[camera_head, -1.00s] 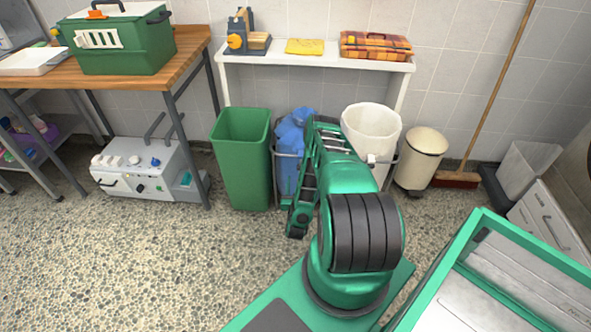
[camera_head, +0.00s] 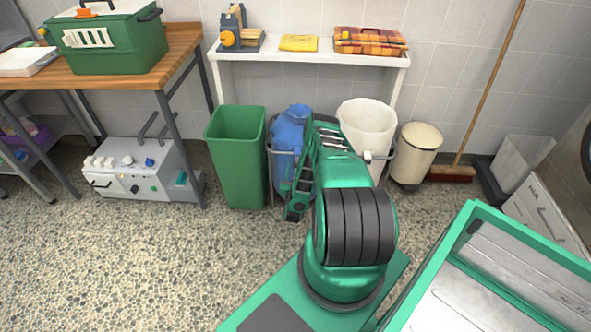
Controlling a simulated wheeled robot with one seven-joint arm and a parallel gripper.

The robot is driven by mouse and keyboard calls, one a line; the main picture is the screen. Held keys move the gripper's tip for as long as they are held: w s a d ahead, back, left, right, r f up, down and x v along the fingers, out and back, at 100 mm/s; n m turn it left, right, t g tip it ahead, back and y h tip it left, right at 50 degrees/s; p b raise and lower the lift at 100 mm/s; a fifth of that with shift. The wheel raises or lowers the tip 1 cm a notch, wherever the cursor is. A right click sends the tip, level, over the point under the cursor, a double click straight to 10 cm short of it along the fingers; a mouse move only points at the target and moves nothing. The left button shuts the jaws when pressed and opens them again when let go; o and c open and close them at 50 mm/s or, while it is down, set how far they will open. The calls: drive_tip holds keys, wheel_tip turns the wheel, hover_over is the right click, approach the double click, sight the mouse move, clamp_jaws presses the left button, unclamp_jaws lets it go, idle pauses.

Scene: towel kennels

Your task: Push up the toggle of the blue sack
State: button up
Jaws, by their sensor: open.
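The blue sack (camera_head: 290,135) stands upright in a grey wire stand on the floor, between the green bin and the white bin. Its bunched top shows. Its right side and lower front are covered by my arm. I cannot make out the toggle; it is too small or hidden behind my arm. My green and black arm reaches forward and folds down in front of the sack. My gripper (camera_head: 294,211) appears to be the dark end of the arm, low in front of the sack's right part. It is open, with nothing seen in it. I cannot tell whether it touches the sack.
A green bin (camera_head: 238,165) stands close left of the sack, a white bin (camera_head: 367,125) close right. A cream pedal bin (camera_head: 417,152) is further right. A white shelf (camera_head: 300,57) runs above behind them. The speckled floor at front left is clear.

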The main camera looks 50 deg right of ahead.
drive_tip(key=shift+w+d, duration=0.35)
drive_tip(key=shift+d, duration=0.1)
